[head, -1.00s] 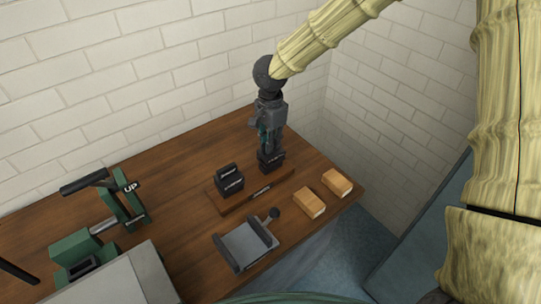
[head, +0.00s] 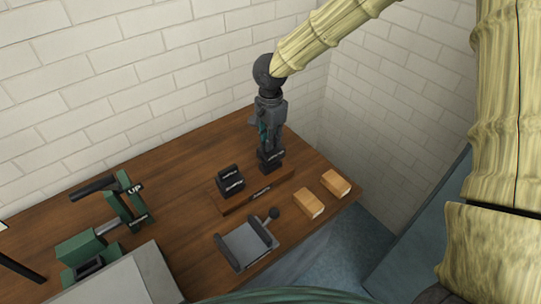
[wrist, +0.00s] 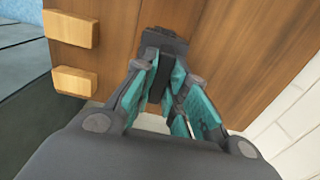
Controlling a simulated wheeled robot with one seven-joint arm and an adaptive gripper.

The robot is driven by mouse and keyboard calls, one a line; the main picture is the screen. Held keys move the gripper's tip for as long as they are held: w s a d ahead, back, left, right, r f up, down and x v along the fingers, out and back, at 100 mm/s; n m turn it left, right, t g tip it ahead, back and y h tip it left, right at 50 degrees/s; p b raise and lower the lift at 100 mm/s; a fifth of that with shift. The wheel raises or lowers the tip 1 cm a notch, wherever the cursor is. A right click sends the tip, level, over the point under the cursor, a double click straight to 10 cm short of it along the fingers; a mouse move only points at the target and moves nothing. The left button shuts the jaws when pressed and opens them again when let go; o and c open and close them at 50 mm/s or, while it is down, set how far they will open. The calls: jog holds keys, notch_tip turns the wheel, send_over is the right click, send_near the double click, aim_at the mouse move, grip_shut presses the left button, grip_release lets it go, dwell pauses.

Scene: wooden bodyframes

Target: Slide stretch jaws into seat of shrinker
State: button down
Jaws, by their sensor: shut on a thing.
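My gripper (head: 268,146) points down at the right part of the bench, shut on a black jaw block (head: 270,162). In the wrist view, the dark block (wrist: 166,38) sits between the teal-padded fingers (wrist: 166,75). The block is at the right end of a low wooden rack (head: 240,203); I cannot tell whether it is lifted off it. A second black jaw block (head: 231,181) with white lettering stands on the rack to its left. The labels are too small to read. The green shrinker (head: 85,250) stands at the left, with a dark rectangular opening and a lever marked UP.
Two light wooden blocks (head: 309,204) (head: 335,183) lie right of the rack. A grey metal tool (head: 246,245) with a ball-ended handle lies in front. A grey panel (head: 130,278) covers the lower left. Brick walls stand behind and right.

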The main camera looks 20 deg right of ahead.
jog(key=shift+r+p, duration=0.9)
jog(key=shift+p, duration=0.2)
